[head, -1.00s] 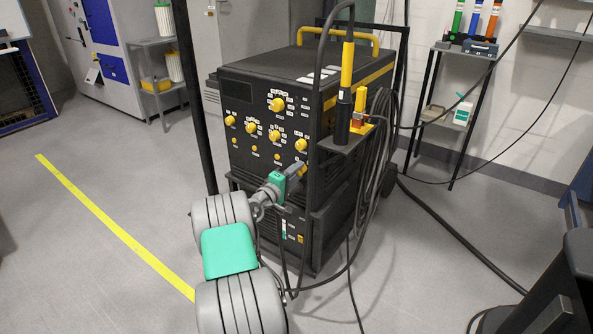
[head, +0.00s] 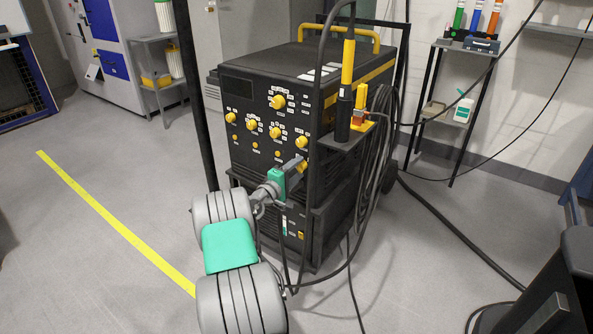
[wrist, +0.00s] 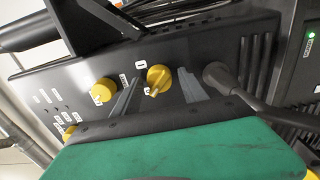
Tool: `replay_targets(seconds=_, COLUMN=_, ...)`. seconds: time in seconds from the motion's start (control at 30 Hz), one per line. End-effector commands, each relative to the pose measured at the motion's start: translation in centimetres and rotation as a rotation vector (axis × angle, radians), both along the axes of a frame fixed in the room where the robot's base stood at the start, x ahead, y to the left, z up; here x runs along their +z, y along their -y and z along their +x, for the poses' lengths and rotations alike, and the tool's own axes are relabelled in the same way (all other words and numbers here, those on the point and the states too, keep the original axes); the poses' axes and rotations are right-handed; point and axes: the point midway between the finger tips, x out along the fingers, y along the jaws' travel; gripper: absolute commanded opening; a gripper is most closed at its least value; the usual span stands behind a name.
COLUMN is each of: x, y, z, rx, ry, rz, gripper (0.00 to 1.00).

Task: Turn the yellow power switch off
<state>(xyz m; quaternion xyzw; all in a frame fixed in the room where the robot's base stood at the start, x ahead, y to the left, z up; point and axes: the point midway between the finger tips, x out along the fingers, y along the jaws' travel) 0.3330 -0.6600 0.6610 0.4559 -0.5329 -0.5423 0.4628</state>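The yellow power switch (wrist: 158,80) is a round knob with a raised grip on the black front panel. In the wrist view a "0" label sits at its upper left, and its pale mark points down and left, near another small label. My gripper (wrist: 157,92) has one grey finger on each side of the knob, with visible gaps, so it looks open around it. In the head view my gripper (head: 297,165) reaches the lower right of the machine's front (head: 262,150), and its fingers hide most of the switch.
Another yellow knob (wrist: 103,90) lies left of the fingers in the wrist view. A black cable plug (wrist: 218,77) sits close to the right finger. Cables (head: 345,240) hang at the machine's right side. A shelf (head: 465,50) stands at the back right.

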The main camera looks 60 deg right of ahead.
Motion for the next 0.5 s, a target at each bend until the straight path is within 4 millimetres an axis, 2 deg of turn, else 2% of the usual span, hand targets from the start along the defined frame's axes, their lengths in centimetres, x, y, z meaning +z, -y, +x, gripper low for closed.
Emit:
replay_targets(seconds=0.33, x=0.1, y=-0.3, z=0.0, rx=-0.001, ry=0.000, rz=-0.001, gripper=0.56)
replay_targets(seconds=0.5, x=0.3, y=-3.1, z=0.6, rx=0.003, ry=-0.002, rz=0.000, gripper=0.56)
